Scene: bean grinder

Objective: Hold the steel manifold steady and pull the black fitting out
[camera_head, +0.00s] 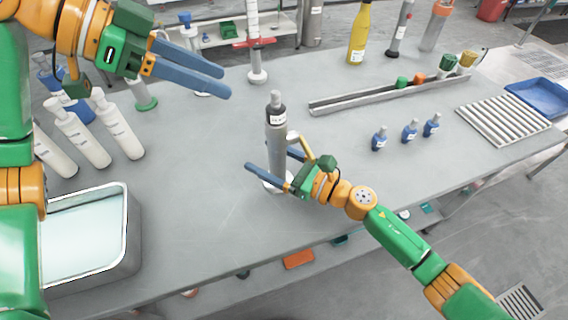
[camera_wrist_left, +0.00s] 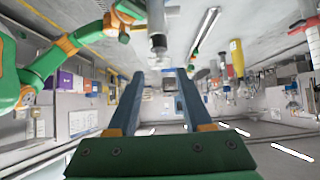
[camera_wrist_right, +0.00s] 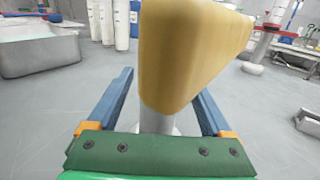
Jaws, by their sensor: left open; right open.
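The steel manifold (camera_head: 276,142) stands upright on a round white base near the middle of the table, with the black fitting (camera_head: 277,114) at its top. Its side branch reaches right. My right gripper (camera_head: 270,176) is open low at the manifold; in the right wrist view its fingers lie either side of the pale column (camera_wrist_right: 158,122), partly hidden by a large ochre part (camera_wrist_right: 190,50) close to the camera. My left gripper (camera_head: 225,81) is open and empty, up and left of the fitting. The left wrist view shows the manifold (camera_wrist_left: 157,22) beyond the fingertips.
White bottles (camera_head: 82,138) and a steel basin (camera_head: 128,235) stand at the left. Small blue bottles (camera_head: 410,130), a long channel (camera_head: 385,93) and a ribbed rack (camera_head: 503,118) lie at the right. The table in front of the manifold is clear.

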